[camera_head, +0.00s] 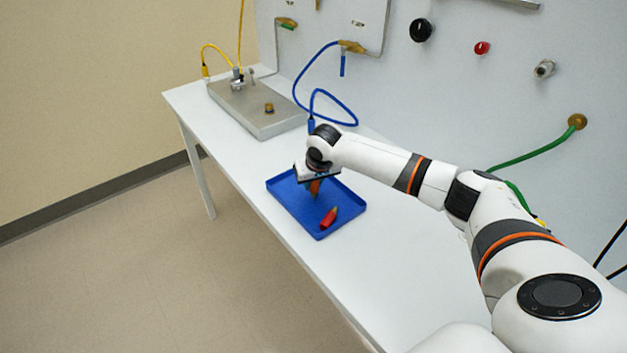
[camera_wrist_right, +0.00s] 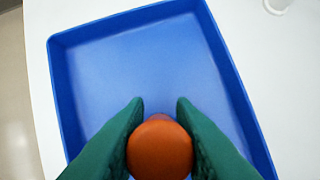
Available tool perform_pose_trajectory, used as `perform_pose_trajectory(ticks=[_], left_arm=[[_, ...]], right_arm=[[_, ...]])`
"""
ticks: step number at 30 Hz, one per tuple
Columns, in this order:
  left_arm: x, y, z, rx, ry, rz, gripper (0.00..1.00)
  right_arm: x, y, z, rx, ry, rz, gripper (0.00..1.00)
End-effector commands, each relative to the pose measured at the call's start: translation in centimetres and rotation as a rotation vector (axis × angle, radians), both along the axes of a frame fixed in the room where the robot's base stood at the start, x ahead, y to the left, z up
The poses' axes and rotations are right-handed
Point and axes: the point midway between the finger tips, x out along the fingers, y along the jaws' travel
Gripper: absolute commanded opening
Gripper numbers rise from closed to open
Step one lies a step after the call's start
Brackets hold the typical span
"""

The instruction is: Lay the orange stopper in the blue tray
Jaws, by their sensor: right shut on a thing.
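The blue tray (camera_head: 287,197) lies on the white table in the head view, and it fills much of the right wrist view (camera_wrist_right: 140,60). My right gripper (camera_head: 315,181) is over the tray. In the right wrist view its green fingers (camera_wrist_right: 158,140) are shut on the round orange stopper (camera_wrist_right: 159,150). The stopper also shows as a small orange piece under the gripper in the head view (camera_head: 315,188). I cannot tell whether it touches the tray floor. My left gripper is not in view.
A red object (camera_head: 329,217) lies in the tray's near right part. A grey metal box (camera_head: 258,108) with a knob stands farther back on the table (camera_head: 365,275). A blue cable (camera_head: 335,105) loops behind the tray. The table in front of the tray is clear.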

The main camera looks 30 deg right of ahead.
Motion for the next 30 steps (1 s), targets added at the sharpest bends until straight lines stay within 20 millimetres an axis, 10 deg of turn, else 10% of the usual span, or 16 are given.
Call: perform_pose_trajectory(ticks=[11, 12, 15, 30], left_arm=[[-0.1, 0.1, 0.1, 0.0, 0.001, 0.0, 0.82], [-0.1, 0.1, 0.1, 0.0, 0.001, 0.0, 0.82], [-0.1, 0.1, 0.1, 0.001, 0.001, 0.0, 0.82], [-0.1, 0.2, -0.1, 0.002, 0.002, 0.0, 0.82]], right_arm=[[0.0, 0.0, -0.3, 0.001, -0.001, -0.001, 0.0], [0.0, 0.0, -0.3, 0.001, -0.001, -0.001, 0.28], [0.0, 0.0, -0.3, 0.001, -0.001, -0.001, 0.44], [-0.7, 0.1, 1.9, 0.001, -0.004, 0.001, 0.45]])
